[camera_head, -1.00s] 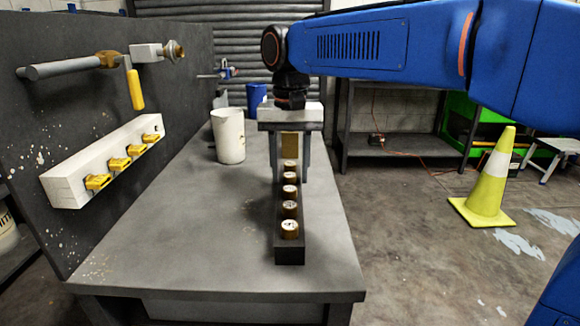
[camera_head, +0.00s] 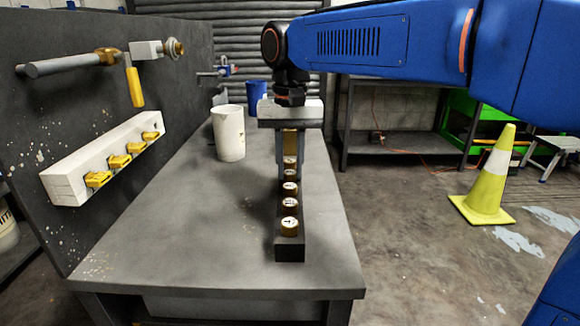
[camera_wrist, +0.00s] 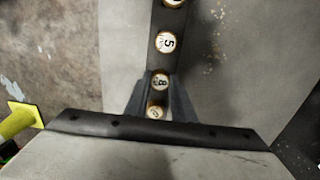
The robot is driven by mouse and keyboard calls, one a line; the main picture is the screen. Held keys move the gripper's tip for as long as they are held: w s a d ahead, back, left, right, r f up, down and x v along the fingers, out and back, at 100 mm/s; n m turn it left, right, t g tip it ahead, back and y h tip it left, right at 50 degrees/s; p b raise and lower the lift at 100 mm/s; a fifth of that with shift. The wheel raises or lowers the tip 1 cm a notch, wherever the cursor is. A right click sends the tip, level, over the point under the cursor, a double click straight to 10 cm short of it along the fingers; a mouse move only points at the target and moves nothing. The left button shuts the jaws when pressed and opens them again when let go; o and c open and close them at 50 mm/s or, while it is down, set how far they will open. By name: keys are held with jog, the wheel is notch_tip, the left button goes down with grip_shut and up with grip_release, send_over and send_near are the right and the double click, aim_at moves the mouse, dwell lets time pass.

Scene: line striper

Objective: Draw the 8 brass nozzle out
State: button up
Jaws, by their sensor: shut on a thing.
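The 8 brass nozzle (camera_wrist: 160,82) has a white top marked 8 and stands in a narrow dark rack (camera_head: 290,252). My gripper (camera_wrist: 160,92) comes down from above, with its two fingers shut on the sides of this nozzle. In the head view, the gripper (camera_head: 290,172) is over the rack's far part, and the nozzle (camera_head: 290,162) shows between the fingers. It appears still seated in the rack; its lower part is hidden. The nozzle marked 5 (camera_wrist: 166,42) stands beside it on the near side, and another nozzle (camera_wrist: 156,112) stands on the far side.
More brass nozzles (camera_head: 289,226) stand in the rack toward the bench's near edge. A white pitcher (camera_head: 229,133) and a blue cup (camera_head: 257,92) stand farther back. A white block with yellow valves (camera_head: 97,179) is on the left panel. The bench (camera_head: 200,240) is clear at left.

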jog(key=shift+r, duration=0.7)
jog(key=shift+r, duration=2.6)
